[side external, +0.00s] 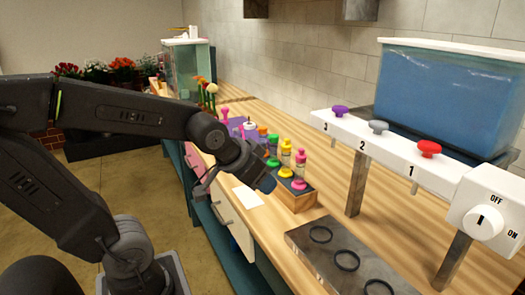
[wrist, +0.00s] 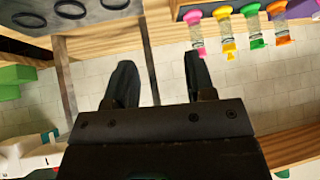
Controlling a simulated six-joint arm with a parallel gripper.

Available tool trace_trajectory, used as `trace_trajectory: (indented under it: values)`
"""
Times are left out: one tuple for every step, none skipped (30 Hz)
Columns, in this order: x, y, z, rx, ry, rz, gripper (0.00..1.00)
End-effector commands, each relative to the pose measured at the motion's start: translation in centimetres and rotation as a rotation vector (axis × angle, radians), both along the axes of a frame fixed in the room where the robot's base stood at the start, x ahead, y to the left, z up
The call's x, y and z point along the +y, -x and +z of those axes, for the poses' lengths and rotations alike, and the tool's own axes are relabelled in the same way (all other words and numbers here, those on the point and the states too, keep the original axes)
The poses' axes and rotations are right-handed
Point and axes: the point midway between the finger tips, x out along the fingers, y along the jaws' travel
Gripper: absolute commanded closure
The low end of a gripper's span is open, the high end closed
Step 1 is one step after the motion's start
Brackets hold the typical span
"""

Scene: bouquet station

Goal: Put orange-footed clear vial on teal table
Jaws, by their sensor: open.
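The orange-footed clear vial (side external: 262,131) stands in a row of colour-capped vials in the side external view, partly hidden by its neighbours. It also shows at the upper right of the wrist view (wrist: 280,24), with orange at both ends. My gripper (side external: 267,183) is in front of the wooden vial rack, apart from the vials. In the wrist view my gripper (wrist: 160,75) is open, with nothing between its fingers. I cannot make out a distinct teal table; a teal-sided box (side external: 186,65) stands at the far end of the counter.
Green, yellow and pink vials stand beside the orange one in the wooden rack (side external: 297,203). A dark plate with rings (side external: 335,262) lies nearer on the counter. A white dispenser rail (side external: 385,145) with several knobs and a water tank (side external: 445,95) are at right. Flowers (side external: 210,90) stand behind.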

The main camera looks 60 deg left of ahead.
Motion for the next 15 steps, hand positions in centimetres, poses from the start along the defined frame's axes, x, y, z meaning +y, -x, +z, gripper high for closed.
trace_trajectory:
  values:
    - [2.1, -1.8, -0.8, -0.035, -0.020, 0.045, 0.50]
    - [3.2, -2.7, -1.0, -0.066, -0.035, 0.065, 0.50]
    - [4.8, -3.9, -1.4, -0.108, -0.052, 0.089, 0.50]
    - [5.9, -4.7, -1.7, -0.138, -0.066, 0.105, 0.50]
    - [7.1, -5.5, -2.0, -0.169, -0.079, 0.121, 0.50]
    - [8.7, -6.4, -2.4, -0.210, -0.097, 0.138, 0.50]
    - [9.9, -7.0, -2.7, -0.241, -0.110, 0.153, 0.50]
    - [11.0, -7.4, -3.0, -0.271, -0.122, 0.164, 0.50]
    - [12.5, -8.0, -3.5, -0.311, -0.136, 0.180, 0.50]
    - [13.7, -8.4, -3.9, -0.341, -0.147, 0.190, 0.50]
    - [14.8, -8.6, -4.2, -0.373, -0.156, 0.200, 0.50]
    - [16.2, -8.9, -4.8, -0.413, -0.169, 0.212, 0.50]
    - [17.3, -9.0, -5.2, -0.445, -0.177, 0.221, 0.50]
    - [18.3, -9.0, -5.5, -0.476, -0.186, 0.229, 0.50]
    - [19.7, -9.0, -6.0, -0.518, -0.195, 0.240, 0.50]
